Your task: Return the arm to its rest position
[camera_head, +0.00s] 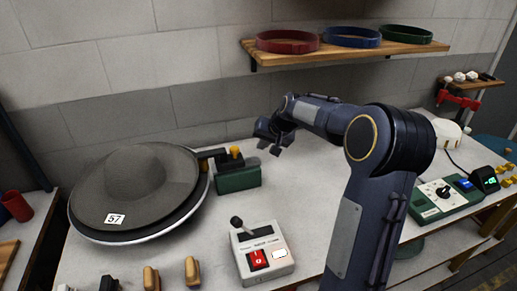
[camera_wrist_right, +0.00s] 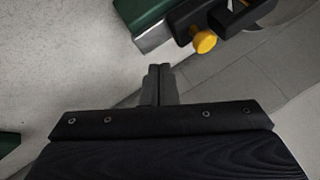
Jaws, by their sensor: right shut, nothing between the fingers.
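My right arm (camera_head: 375,190) reaches in from the lower right and bends back over the table. My right gripper (camera_head: 276,147) is above the back of the table, just right of the green block with a black handle and yellow knob (camera_head: 238,178). In the right wrist view the two fingers (camera_wrist_right: 160,72) are together with nothing between them. The yellow knob (camera_wrist_right: 204,41) shows beyond the fingertips, apart from them. My left gripper is not in view.
The dark round press (camera_head: 135,190), tagged 57, stands at left. A grey switch box (camera_head: 263,254) with a red switch is in front. A shelf (camera_head: 350,52) holds red, blue and green hat bands. A green control unit (camera_head: 437,199) stands right of my arm.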

